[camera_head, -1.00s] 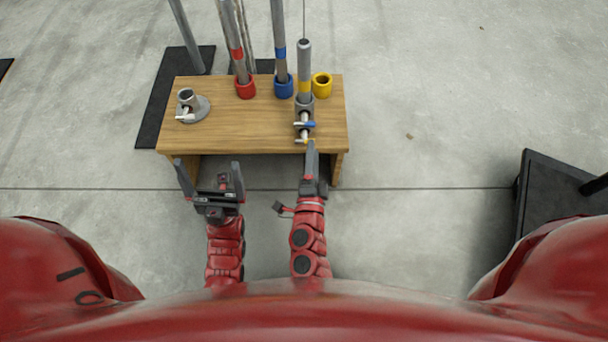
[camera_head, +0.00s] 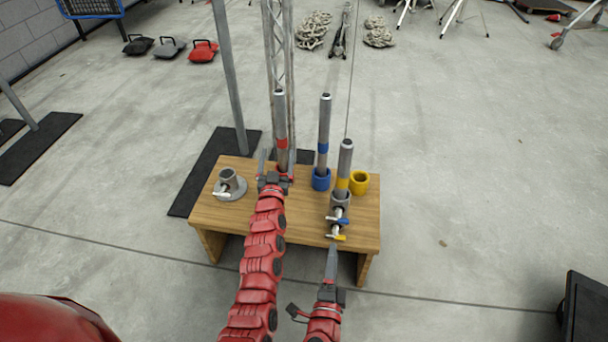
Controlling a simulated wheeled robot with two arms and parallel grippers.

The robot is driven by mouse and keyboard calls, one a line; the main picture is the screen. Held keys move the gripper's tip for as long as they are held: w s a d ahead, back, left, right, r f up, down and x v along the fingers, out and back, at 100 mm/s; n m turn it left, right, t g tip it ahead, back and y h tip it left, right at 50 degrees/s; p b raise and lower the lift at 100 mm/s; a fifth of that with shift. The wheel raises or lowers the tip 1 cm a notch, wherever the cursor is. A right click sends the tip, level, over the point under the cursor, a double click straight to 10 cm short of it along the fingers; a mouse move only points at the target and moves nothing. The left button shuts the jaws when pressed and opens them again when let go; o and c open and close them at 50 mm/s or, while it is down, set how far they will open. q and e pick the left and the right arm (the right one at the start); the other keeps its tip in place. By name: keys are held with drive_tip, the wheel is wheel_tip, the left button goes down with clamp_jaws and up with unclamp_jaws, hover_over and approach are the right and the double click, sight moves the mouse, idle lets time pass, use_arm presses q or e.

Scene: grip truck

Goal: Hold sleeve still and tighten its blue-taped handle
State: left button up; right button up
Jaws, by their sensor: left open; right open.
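The grey sleeve (camera_head: 340,200) stands at the right of the wooden table, around the lower part of a yellow-banded tube (camera_head: 345,160). Its blue-taped handle (camera_head: 337,220) is at the front, above a yellow-taped handle (camera_head: 336,237). My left gripper (camera_head: 275,166) is open over the table, left of the sleeve. Its fingers are either side of the red-banded tube (camera_head: 281,120) in the picture; I cannot tell whether they surround or touch it. My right gripper (camera_head: 332,256) is seen edge-on, open and empty, just in front of the yellow-taped handle.
On the table (camera_head: 285,218) are a blue-banded tube (camera_head: 324,120) in a blue cup (camera_head: 321,180), an empty yellow cup (camera_head: 359,183), and a grey socket (camera_head: 229,184) at left. A truss (camera_head: 285,50) and upright pole (camera_head: 229,80) stand behind. A black case (camera_head: 587,310) is at lower right.

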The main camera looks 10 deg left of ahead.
use_arm(q)
drive_tip(key=w+d+m+g+h, duration=0.1)
drive_tip(key=d+m+g+h, duration=0.1)
drive_tip(key=d, duration=0.1)
drive_tip(key=w+d+f+m+g+h, duration=0.1)
drive_tip(key=w+d+m+g+h, duration=0.1)
drive_tip(key=d+g+h, duration=0.1)
drive_tip(key=w+d+m+g+h, duration=0.2)
drive_tip(key=d, duration=0.2)
drive_tip(key=shift+w+d+f+m, duration=0.1)
drive_tip(key=shift+d+f+m, duration=0.15)
drive_tip(key=shift+f+m, duration=0.15)
drive_tip(key=m+g+h, duration=0.1)
drive_tip(key=m+g, duration=0.9)
drive_tip(key=g, duration=0.1)
approach(333, 209)
drive_tip(key=x, duration=0.4)
drive_tip(key=w+x, duration=0.1)
drive_tip(key=x, duration=0.3)
drive_tip(key=w+a+x, duration=0.1)
drive_tip(key=x, duration=0.3)
drive_tip(key=shift+f, duration=0.55)
clamp_jaws()
